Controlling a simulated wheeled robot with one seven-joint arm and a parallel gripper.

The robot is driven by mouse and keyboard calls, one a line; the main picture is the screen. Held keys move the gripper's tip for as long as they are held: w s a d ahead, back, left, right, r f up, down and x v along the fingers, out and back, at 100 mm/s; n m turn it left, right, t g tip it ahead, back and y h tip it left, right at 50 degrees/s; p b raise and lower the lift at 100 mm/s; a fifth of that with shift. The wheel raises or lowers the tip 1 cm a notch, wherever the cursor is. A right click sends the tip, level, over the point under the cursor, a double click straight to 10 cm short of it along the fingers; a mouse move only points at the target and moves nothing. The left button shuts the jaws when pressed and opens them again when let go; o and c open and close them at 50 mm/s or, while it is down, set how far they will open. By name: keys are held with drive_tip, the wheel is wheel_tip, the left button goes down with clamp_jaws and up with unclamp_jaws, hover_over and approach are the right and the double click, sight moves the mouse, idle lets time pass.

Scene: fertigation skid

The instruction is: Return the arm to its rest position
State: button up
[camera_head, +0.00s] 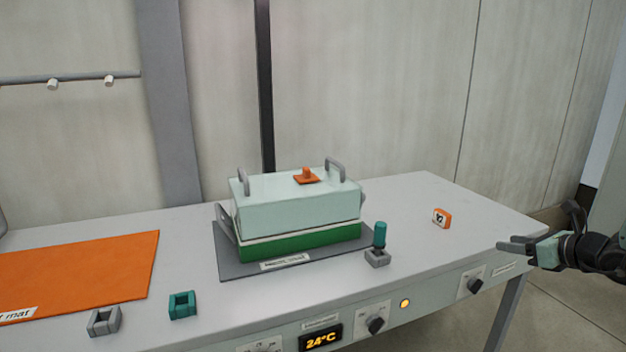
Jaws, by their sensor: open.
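My gripper (543,228) is at the right edge of the view, by the right front corner of the table. Its dark fingers are spread apart with nothing between them. Part of my arm behind it runs out of the picture at the right. The gripper appears clear of the objects on the table; whether it overlaps the table edge in depth I cannot tell.
Knobs line the front panel.

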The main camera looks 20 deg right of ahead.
drive_tip(key=w+a+r+n+g+y+p, duration=0.1)
drive_tip(key=w+a+r+n+g+y, duration=0.2)
drive_tip(key=a, duration=0.5)
drive_tip(key=a+r+n+y+p, duration=0.1)
drive_tip(key=a+n+y, duration=0.1)
drive_tip(key=a+n, duration=0.35)
drive_tip(key=s+a+r+n+g+y+p, duration=0.1)
drive_tip(key=s+a+n+g, duration=0.2)
drive_tip(key=a, duration=0.4)
drive_tip(key=s+a+r+n+g+y+p, duration=0.15)
drive_tip(key=a+n, duration=0.25)
drive_tip(key=a, duration=0.4)
drive_tip(key=s+a+r+n+g+p, duration=0.1)
drive_tip(key=a+r+n+g, duration=0.1)
drive_tip(key=a+n+g, duration=0.35)
drive_tip(key=s+a+r+n+h+p, duration=0.2)
drive_tip(key=s+a+r+n+h, duration=0.1)
drive_tip(key=s+a+n, duration=0.4)
drive_tip(key=s+a+r+n+h+p, duration=0.3)
drive_tip(key=s+a+n+h, duration=0.2)
drive_tip(key=s+n, duration=0.6)
drive_tip(key=shift+a+n, duration=1)
drive_tip(key=shift+n, duration=0.5)
drive_tip(key=shift+s+h, duration=0.1)
drive_tip(key=shift+h, duration=0.15)
